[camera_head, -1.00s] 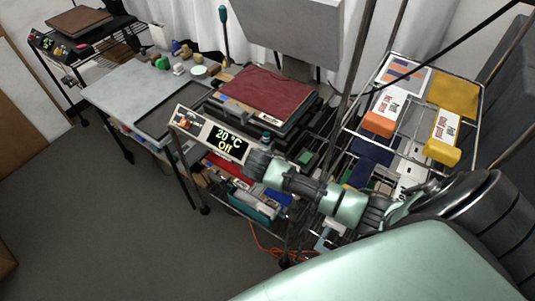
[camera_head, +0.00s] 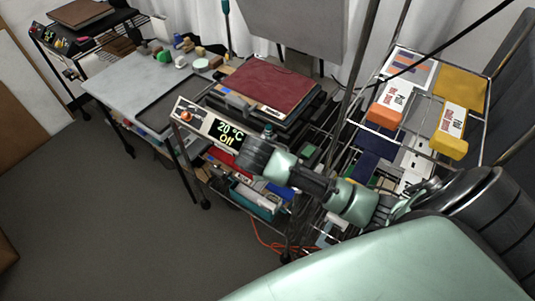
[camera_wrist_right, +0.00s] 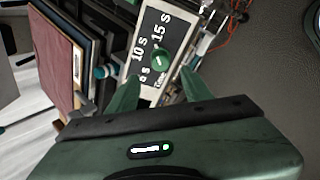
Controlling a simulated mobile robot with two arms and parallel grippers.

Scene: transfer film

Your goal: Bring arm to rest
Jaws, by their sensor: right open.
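My right arm (camera_head: 345,198) comes in from the right in the head view. It reaches left across the front of a heat press with a dark red top (camera_head: 268,85). The arm's dark end covers the lower right of the press's control panel (camera_head: 200,122), whose display reads "20 °C Off". I cannot make out the fingers in the head view. In the right wrist view the two green fingers of my right gripper (camera_wrist_right: 160,90) are apart with nothing held between them. Beyond them is a panel with a green knob (camera_wrist_right: 161,57) and time marks. My left gripper is not in view.
A grey table (camera_head: 120,82) with small objects stands left of the press. A wire rack (camera_head: 410,140) with orange and yellow boxes stands at the right. A shelf with a blue-green bin (camera_head: 255,200) is below the press. An orange cable (camera_head: 265,240) lies on the open floor.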

